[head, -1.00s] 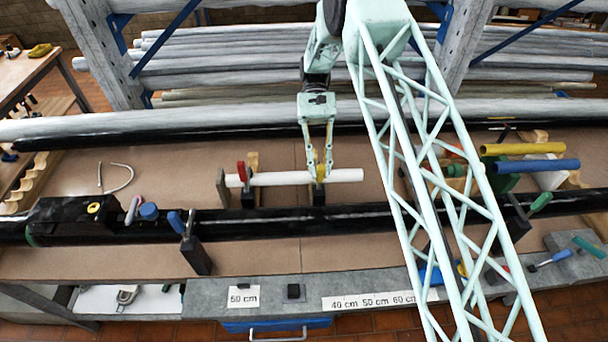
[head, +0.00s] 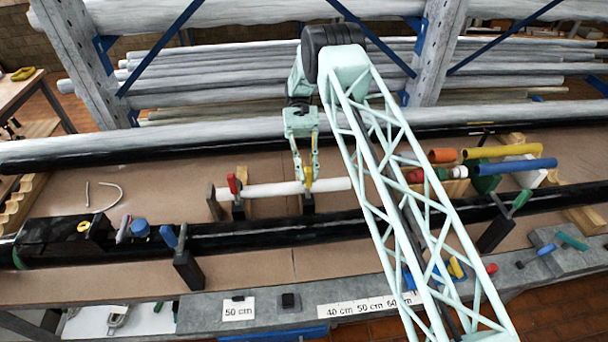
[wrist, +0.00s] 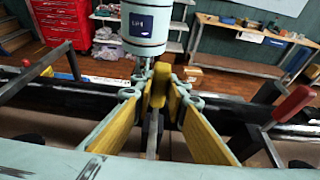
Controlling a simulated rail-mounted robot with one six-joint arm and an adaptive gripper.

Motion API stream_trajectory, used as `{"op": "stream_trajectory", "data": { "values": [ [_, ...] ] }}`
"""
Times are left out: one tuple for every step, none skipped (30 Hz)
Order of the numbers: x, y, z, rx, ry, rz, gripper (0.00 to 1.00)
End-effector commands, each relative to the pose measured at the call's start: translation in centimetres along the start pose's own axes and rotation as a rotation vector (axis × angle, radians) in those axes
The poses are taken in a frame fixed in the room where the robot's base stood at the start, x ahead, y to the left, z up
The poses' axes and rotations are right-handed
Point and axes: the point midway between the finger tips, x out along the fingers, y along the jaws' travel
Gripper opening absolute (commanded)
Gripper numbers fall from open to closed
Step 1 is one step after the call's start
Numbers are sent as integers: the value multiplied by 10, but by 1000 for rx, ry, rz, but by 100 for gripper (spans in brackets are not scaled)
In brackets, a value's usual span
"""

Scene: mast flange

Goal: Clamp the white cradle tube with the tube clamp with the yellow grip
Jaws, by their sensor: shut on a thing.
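The white cradle tube (head: 268,190) lies roughly level across two dark tube clamps in the head view. The tube clamp with the yellow grip (head: 308,199) stands at the tube's right part. Its yellow grip (head: 308,178) points up, and it also shows in the wrist view (wrist: 158,85). My gripper (head: 307,172) reaches down from above and is shut on the yellow grip, with a finger on each side. In the wrist view my gripper (wrist: 158,105) shows yellow plates flanking the grip. Whether the clamp's jaw presses on the tube cannot be told.
A clamp with a red grip (head: 233,184) stands at the tube's left part. A long black tube (head: 250,235) runs in front, with a blue-grip clamp (head: 185,262) on it. Orange, yellow and blue tubes (head: 515,166) lie at right. The brown board between is mostly clear.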

Motion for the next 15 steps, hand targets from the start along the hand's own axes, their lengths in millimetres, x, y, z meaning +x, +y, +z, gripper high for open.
{"op": "stream_trajectory", "data": {
  "values": [
    [1, 0, -1, 0, -2, 0, 0],
    [1, 0, -1, 0, -2, 0, 0],
    [1, 0, -1, 0, -2, 0, 0],
    [1, 0, -1, 0, -2, 0, 0],
    [1, 0, -1, 0, -2, 0, 0],
    [2, 0, -1, 0, -2, 0, 0],
    [2, 0, -1, 0, -2, 0, 0],
    [2, 0, -1, 0, -2, 0, 0],
    [2, 0, -1, 0, -2, 0, 17],
    [2, 0, -1, 0, -2, 0, 20],
    [2, 0, -1, 0, -2, 0, 22],
    [1, 0, -1, 0, -2, 0, 26],
    [1, 0, -1, 0, -1, 0, 27],
    [1, 0, -1, 0, -1, 0, 27],
    [1, 0, -1, 0, -1, 0, 27]
  ]
}}
